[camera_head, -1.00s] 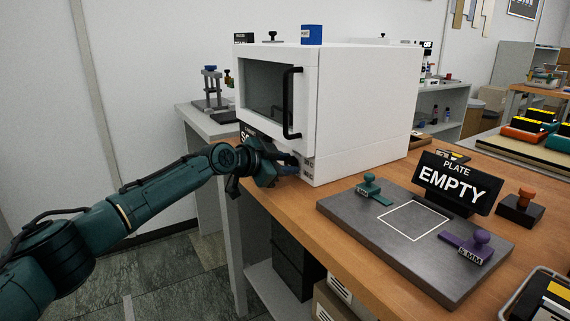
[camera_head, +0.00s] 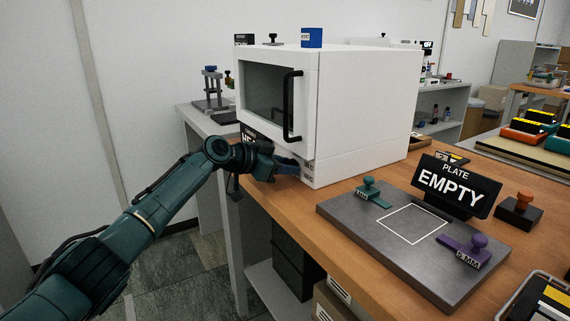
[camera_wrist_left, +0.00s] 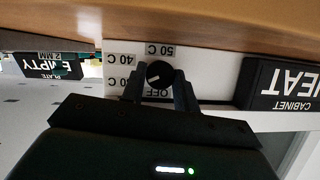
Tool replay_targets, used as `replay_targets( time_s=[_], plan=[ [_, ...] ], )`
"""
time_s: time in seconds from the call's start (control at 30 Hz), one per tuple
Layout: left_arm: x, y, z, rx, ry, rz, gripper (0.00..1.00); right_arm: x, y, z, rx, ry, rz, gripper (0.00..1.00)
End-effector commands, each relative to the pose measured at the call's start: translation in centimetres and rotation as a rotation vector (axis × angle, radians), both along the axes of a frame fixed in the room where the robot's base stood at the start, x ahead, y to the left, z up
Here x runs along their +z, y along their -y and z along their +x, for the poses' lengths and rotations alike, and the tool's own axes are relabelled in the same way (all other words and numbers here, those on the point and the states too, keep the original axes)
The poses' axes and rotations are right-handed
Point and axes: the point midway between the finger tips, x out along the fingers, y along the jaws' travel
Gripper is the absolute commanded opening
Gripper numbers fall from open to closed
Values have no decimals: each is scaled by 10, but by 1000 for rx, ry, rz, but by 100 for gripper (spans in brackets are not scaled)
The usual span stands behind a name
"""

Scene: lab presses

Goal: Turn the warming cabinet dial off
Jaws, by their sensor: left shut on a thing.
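The white warming cabinet (camera_head: 365,105) stands on the bench with its dark-windowed door shut. Its black dial (camera_wrist_left: 158,73) shows upside down in the left wrist view, on a white panel with labels 50 C, 40 C, OFF and one partly hidden. The dial's white mark slants to the lower left of that picture, between OFF and the partly hidden label. My left gripper (camera_wrist_left: 158,84) is shut on the dial, one finger on each side. In the head view my left gripper (camera_head: 291,168) is at the cabinet's lower front, hiding the dial. My right gripper is not in view.
A black CABINET HEAT sign (camera_wrist_left: 285,85) stands beside the dial panel. A grey plate (camera_head: 335,212) with stampers and an EMPTY sign (camera_head: 455,186) is on the bench to the right. Open floor lies left of the bench.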

Motion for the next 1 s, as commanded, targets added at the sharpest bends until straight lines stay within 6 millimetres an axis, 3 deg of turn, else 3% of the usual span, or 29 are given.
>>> replay_targets(
  time_s=[0.4,1.0],
  plan=[
    [-1,0,1,-1,-182,-130,8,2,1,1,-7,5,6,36],
    [-2,-1,1,-2,-214,-150,8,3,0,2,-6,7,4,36]
  ],
)
